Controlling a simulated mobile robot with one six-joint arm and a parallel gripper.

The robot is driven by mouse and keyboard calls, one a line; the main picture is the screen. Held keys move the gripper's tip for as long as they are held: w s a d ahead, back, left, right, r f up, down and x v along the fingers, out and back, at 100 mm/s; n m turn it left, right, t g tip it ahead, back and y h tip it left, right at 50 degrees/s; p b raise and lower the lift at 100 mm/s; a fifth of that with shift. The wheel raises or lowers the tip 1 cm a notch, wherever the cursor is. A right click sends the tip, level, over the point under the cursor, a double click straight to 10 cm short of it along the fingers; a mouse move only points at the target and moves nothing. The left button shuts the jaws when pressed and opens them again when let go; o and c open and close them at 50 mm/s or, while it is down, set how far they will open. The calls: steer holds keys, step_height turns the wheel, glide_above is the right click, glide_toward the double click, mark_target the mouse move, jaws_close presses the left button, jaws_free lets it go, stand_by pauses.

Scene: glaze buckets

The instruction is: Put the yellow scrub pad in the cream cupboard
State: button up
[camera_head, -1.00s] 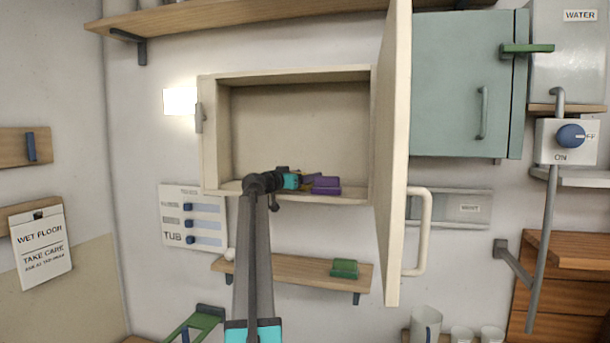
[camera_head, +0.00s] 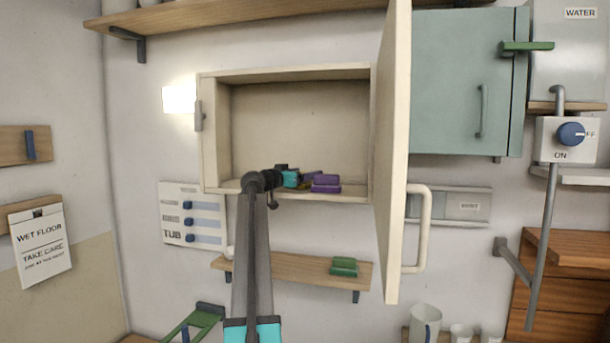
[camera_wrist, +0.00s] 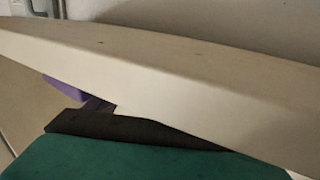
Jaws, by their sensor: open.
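The cream cupboard (camera_head: 210,130) hangs on the wall with its door (camera_head: 394,150) swung open toward me. My gripper (camera_head: 298,178) is at the cupboard's front, low in the opening, and is open. The yellow scrub pad is not clearly seen; at most a small yellowish sliver shows beside the gripper, and the gripper hides that spot. In the wrist view, a broad cream panel (camera_wrist: 150,75) crosses the picture, with a dark finger and the teal gripper body below it.
A green block (camera_head: 344,266) is on the wooden shelf (camera_head: 290,270) below. The door's handle (camera_head: 424,230) juts out at right. The cupboard's left and upper inside is empty.

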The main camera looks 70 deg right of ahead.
steer(key=b+v, duration=0.3)
steer(key=v, duration=0.7)
steer(key=shift+f, duration=0.15)
steer(key=shift+b+v, duration=0.4)
steer(key=shift+v, duration=0.5)
steer(key=shift+d, duration=0.1)
